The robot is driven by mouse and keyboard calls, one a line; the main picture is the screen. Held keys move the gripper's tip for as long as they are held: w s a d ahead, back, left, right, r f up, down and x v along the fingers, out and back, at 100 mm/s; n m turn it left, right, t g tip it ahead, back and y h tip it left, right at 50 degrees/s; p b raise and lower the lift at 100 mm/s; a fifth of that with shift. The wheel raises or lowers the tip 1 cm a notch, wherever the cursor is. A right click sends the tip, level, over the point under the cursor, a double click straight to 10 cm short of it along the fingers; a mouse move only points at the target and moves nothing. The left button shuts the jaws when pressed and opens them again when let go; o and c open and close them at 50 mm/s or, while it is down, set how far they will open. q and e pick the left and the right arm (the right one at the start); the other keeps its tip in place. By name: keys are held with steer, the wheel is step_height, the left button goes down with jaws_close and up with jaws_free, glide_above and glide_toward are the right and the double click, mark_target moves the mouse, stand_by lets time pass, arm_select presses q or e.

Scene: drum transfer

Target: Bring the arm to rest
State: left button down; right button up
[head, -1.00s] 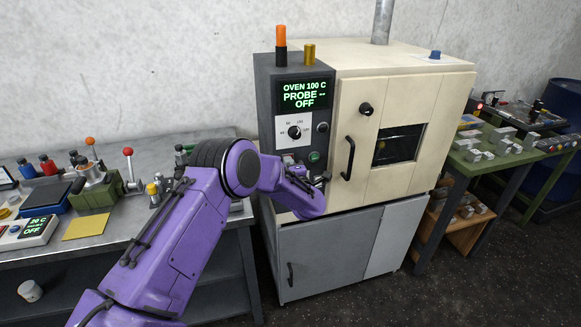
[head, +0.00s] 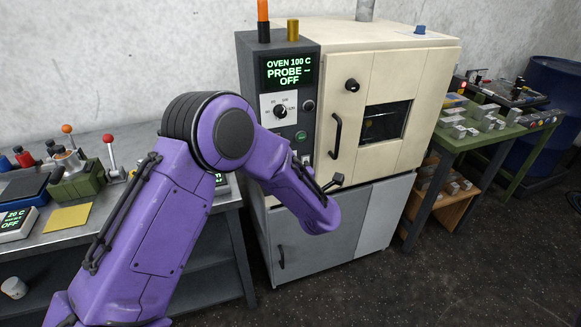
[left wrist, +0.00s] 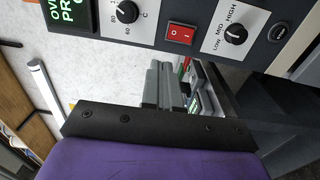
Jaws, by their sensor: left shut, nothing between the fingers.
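My purple left arm reaches up from the lower left in the head view, bends at its elbow, and its forearm slopes down in front of the oven's control panel. My left gripper (head: 333,182) shows only as a small dark part near the forearm's end; it is shut and empty. The cream oven (head: 390,70) stands behind it with its door closed. Its display (head: 287,72) reads OVEN 100 C, PROBE --, OFF. In the left wrist view, a black bolted bar lies above my purple link, and the panel's red switch (left wrist: 180,34) is close by. My right gripper is out of view.
A grey bench at left carries a green lever press (head: 85,180), a yellow square (head: 69,218) and a small display unit. A green table (head: 465,138) with metal blocks stands at right, beside a blue drum (head: 555,85). The dark floor at front right is clear.

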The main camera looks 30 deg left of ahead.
arm_select(q)
steer(key=shift+s+a, duration=0.1)
stand_by(0.3)
steer(key=s+d+f+m+h, duration=0.1)
steer(key=s+f+m+h, duration=0.3)
steer(key=f, duration=0.3)
steer(key=s+d+f+m+g+h+b, duration=0.1)
steer(key=s+f+m+h, duration=0.15)
steer(key=f+m, duration=0.4)
steer(key=s+d+f+m+h, duration=0.1)
steer(key=s+f+m+h, duration=0.1)
steer(key=s+f+m, duration=0.4)
steer(key=s+f+m+g, duration=0.1)
steer(key=s+f+g, duration=0.1)
steer(key=s+f, duration=0.3)
steer(key=s+a+f+m+g+h+b, duration=0.1)
steer(key=s+f, duration=0.4)
steer(key=s, duration=0.7)
steer(key=s+f+m+g+h+b, duration=0.1)
steer(key=s+f+g, duration=0.3)
steer(key=s, duration=0.5)
steer(key=shift+s+a+f+m+g, duration=0.25)
steer(key=shift+f+m+g, duration=0.15)
steer(key=shift+f+m, duration=0.45)
